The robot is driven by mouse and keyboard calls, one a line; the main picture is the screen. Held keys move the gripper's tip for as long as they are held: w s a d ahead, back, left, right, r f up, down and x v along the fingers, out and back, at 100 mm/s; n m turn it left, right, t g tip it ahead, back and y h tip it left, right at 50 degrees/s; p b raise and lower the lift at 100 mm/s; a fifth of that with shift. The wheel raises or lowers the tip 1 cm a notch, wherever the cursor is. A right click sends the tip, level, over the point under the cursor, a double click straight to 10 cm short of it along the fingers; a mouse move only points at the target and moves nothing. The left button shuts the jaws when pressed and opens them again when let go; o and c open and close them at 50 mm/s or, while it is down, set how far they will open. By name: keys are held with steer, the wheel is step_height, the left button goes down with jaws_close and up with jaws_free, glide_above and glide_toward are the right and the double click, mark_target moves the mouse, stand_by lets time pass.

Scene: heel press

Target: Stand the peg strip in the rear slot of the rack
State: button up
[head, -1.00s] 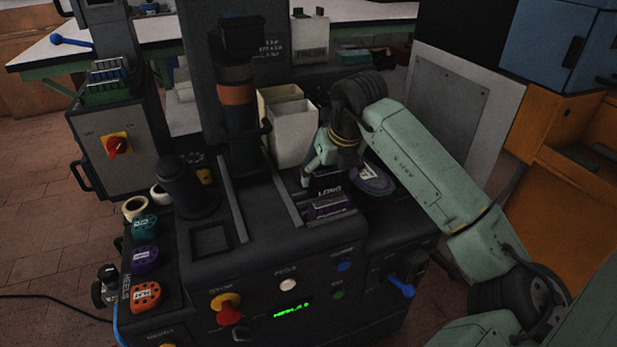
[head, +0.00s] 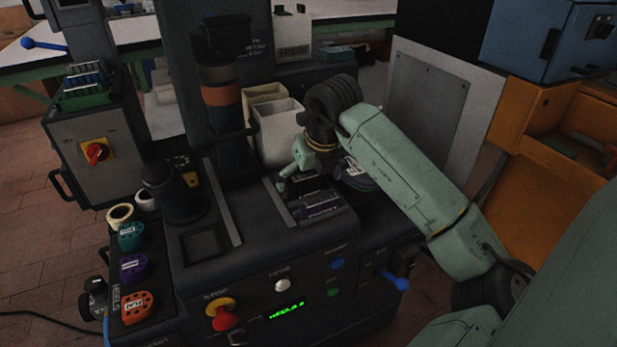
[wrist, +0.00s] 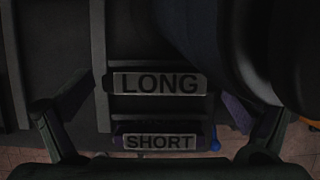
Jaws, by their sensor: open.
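My gripper (head: 292,178) is open, pointing down over the top of the dark press, in front of two pale bins. In the wrist view its two fingers stand apart, left and right of a bar labelled LONG (wrist: 160,83). A second bar labelled SHORT (wrist: 160,141), with purple ends, lies parallel to it, nearer the picture's bottom. I cannot tell for sure which piece is the peg strip. A green rack (head: 92,98) holding blue and white strips stands on the grey cabinet at left.
The white bin (head: 278,135) stands close behind my gripper. A dark column (head: 222,110) rises left of it. A round purple-edged piece (head: 358,178) lies to its right. Several coloured heel pieces (head: 132,236) line the press's left edge.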

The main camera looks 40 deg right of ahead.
steer(key=shift+r, duration=0.2)
steer(key=v, duration=1.2)
steer(key=shift+s+f, duration=0.1)
steer(key=shift+f, duration=0.05)
